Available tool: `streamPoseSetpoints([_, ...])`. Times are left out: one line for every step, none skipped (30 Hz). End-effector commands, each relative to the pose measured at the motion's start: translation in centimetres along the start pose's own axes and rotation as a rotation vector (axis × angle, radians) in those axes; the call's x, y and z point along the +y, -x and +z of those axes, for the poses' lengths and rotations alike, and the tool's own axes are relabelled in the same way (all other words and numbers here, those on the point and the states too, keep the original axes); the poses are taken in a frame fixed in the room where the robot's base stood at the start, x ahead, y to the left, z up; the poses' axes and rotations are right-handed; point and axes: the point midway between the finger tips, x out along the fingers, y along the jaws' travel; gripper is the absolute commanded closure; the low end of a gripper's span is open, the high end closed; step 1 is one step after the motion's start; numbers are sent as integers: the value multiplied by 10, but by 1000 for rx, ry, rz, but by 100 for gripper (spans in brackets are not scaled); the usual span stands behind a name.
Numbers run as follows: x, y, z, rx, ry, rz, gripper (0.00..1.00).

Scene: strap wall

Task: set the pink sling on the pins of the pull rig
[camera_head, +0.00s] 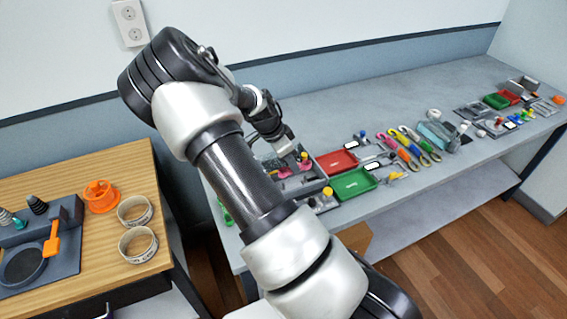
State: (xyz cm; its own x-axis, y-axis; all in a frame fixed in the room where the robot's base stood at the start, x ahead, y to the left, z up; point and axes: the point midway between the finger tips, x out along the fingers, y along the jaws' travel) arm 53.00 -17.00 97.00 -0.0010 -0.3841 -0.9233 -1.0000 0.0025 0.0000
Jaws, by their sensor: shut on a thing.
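My gripper (287,148) is over the far left part of the long grey table, pointing down, small in view and partly behind my own arm. A pink piece (284,172), which looks like the pink sling, shows just below the fingertips. The grey rig (312,187) lies under it, with small yellow and red parts on top; this appears to be the pull rig. My forearm hides its left side. The pins, and whether the sling touches them, are too small to tell. The gripper is shut; its fingertips are not clear.
A red tray (337,162) and a green tray (352,184) stand right of the rig. Several coloured loops (408,148) lie farther right. A wooden table (85,190) at the left holds tape rolls (138,244) and an orange spool (100,196).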

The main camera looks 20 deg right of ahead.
Motion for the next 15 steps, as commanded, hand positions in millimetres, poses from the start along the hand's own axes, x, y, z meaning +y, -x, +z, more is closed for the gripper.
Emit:
streamPoseSetpoints([0,-3,1,0,-1,1,100])
streamPoseSetpoints([0,-4,2,0,-1,1,100])
streamPoseSetpoints([0,-7,3,0,0,1,100])
streamPoseSetpoints([0,-8,4,0,0,1,100])
streamPoseSetpoints([0,-10,4,0,1,1,100])
streamPoseSetpoints([1,-13,6,0,1,1,100])
streamPoseSetpoints([1,-16,6,0,1,1,100])
streamPoseSetpoints([1,-18,7,0,2,1,100])
streamPoseSetpoints([1,-22,9,0,2,1,100])
streamPoseSetpoints([1,-24,10,0,2,1,100])
streamPoseSetpoints([1,-27,11,0,2,1,100])
streamPoseSetpoints([1,-31,13,-1,1,1,100])
streamPoseSetpoints([1,-34,14,-1,1,1,100])
streamPoseSetpoints([1,-37,15,-1,1,0,100])
streamPoseSetpoints([0,-41,17,-1,1,0,100])
